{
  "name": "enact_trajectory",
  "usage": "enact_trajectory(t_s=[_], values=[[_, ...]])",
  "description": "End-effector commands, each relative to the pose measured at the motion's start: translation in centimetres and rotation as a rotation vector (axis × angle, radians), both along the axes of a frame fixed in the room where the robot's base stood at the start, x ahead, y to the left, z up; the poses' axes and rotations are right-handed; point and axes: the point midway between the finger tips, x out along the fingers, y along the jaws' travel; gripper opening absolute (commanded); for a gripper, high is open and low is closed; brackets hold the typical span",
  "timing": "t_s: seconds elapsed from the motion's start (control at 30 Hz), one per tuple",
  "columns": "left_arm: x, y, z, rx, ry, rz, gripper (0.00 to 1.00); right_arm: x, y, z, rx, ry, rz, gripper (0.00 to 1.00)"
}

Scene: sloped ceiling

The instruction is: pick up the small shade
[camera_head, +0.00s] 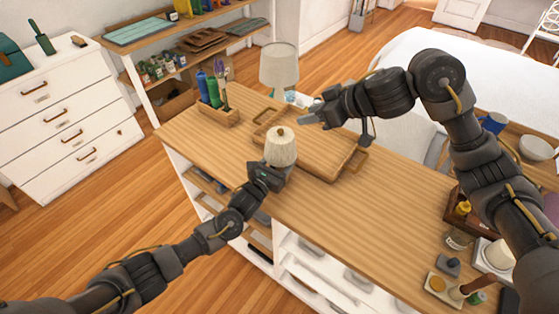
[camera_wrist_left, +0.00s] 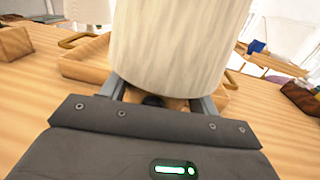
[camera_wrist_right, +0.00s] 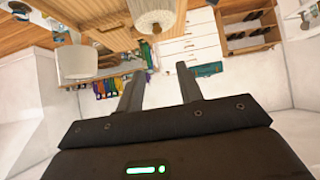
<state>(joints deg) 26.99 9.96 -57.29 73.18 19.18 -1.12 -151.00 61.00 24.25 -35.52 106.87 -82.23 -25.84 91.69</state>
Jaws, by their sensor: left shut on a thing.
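The small shade (camera_head: 281,147), cream and ribbed with a small brown knob on top, is upright near the front edge of the wooden counter. My left gripper (camera_head: 274,170) is shut on its lower part. In the left wrist view the small shade (camera_wrist_left: 172,45) fills the top between the two fingers, and what lies under it is mostly hidden. I cannot tell whether it is clear of the counter. My right gripper (camera_head: 308,118) is open and empty above the wooden board, behind and right of the shade. The small shade (camera_wrist_right: 155,14) also shows in the right wrist view.
A larger table lamp (camera_head: 279,65) with a pale shade stands at the counter's far side. A wooden board (camera_head: 325,155) lies right of the small shade. A caddy (camera_head: 212,115) with bottles and brushes stands to the left. The front right of the counter (camera_head: 350,215) is clear.

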Motion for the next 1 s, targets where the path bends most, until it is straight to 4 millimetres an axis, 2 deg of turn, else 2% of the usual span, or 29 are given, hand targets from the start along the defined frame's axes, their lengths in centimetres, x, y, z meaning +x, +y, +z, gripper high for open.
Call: enact_trajectory(t_s=[0.07, 0.17, 0.27, 0.4, 0.47, 0.5, 0.6, 0.67, 0.77, 0.83, 1.0], values=[[0.0, 0.0, 0.0, 0.0, 0.0, 0.0, 0.27, 0.0, 0.0, 0.0, 0.0, 0.0, 0.0, 0.39], [0.0, 0.0, 0.0, 0.0, 0.0, 0.0, 0.27, 0.2, 0.0, 0.6, 0.001, -0.011, 0.0, 0.52], [0.0, 0.0, 0.0, 0.001, 0.001, 0.0, 0.27, 0.5, 0.8, 2.8, 0.002, -0.054, 0.014, 0.65], [0.0, 0.0, 0.0, 0.001, 0.001, 0.0, 0.27, 0.3, 4.5, 5.5, -0.073, -0.116, 0.089, 0.83], [0.0, 0.0, 0.0, 0.001, 0.001, -0.001, 0.27, 0.1, 6.5, 5.9, -0.135, -0.123, 0.122, 0.91], [0.0, 0.0, 0.0, 0.001, 0.001, -0.001, 0.27, 0.0, 7.8, 5.9, -0.178, -0.109, 0.13, 0.93], [0.0, 0.0, -0.1, 0.001, 0.001, -0.001, 0.27, 0.0, 9.8, 5.0, -0.278, -0.04, 0.086, 0.93], [0.0, 0.0, -0.1, 0.001, 0.001, 0.0, 0.27, 0.4, 10.2, 4.2, -0.329, 0.013, 0.022, 0.93], [0.0, 0.0, -0.1, 0.001, 0.001, 0.0, 0.27, 1.2, 9.7, 2.7, -0.395, 0.107, -0.138, 0.93], [0.0, 0.0, -0.1, 0.001, 0.001, 0.0, 0.27, 2.0, 8.7, 1.4, -0.417, 0.178, -0.281, 0.93], [0.0, 0.0, 0.0, 0.001, 0.001, 0.0, 0.27, 2.7, 6.4, -1.5, -0.375, 0.34, -0.553, 0.93]])
